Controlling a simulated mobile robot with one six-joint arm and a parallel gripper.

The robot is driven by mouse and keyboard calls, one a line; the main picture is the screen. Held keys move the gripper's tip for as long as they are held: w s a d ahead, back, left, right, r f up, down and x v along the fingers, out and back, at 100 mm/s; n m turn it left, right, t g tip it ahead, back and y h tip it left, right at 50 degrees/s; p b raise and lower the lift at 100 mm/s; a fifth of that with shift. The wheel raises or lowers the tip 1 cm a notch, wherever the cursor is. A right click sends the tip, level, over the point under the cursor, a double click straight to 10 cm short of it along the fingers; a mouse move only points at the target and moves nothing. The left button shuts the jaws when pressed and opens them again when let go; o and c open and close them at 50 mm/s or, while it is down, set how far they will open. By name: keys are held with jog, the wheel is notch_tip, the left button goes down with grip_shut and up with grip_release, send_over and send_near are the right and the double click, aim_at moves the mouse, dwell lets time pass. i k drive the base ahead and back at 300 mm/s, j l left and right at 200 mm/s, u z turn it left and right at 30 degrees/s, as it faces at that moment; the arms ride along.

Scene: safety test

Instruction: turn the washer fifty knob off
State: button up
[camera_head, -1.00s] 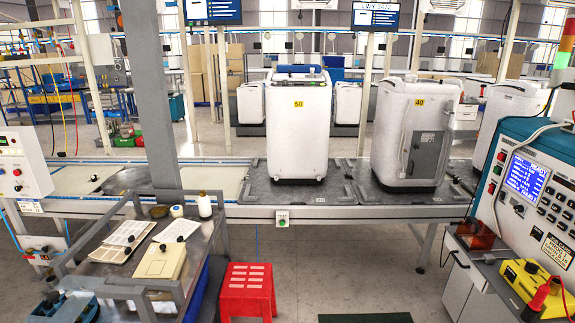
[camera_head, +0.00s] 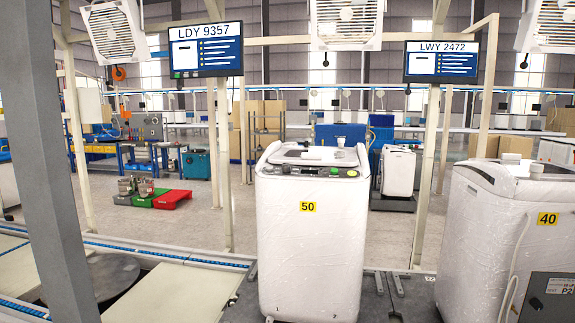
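The white washer with the yellow 50 label (camera_head: 307,250) stands upright in the middle of the head view, on the conveyor line. Its top control panel (camera_head: 308,170) faces me and carries several small controls. A small white upright piece (camera_head: 340,142) stands at the back of the top. I cannot tell which control is the knob or how it is set. My gripper is not in view.
A second washer labelled 40 (camera_head: 497,245) stands at the right, with a gap between the two. A grey post (camera_head: 62,150) rises at the left. Two screens (camera_head: 206,50) and several fans (camera_head: 347,22) hang overhead. The conveyor left of washer 50 has no washer on it.

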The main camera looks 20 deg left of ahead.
aim_at(286, 167)
jog(key=i+j+z, duration=0.4)
jog(key=i+j, duration=0.25)
jog(key=i+j+z, duration=0.35)
jog(key=i+j, duration=0.2)
jog(key=j, duration=0.3)
jog(key=i+j+z, duration=0.2)
jog(key=j, duration=0.3)
jog(key=z, duration=3.9)
jog(key=j, duration=0.1)
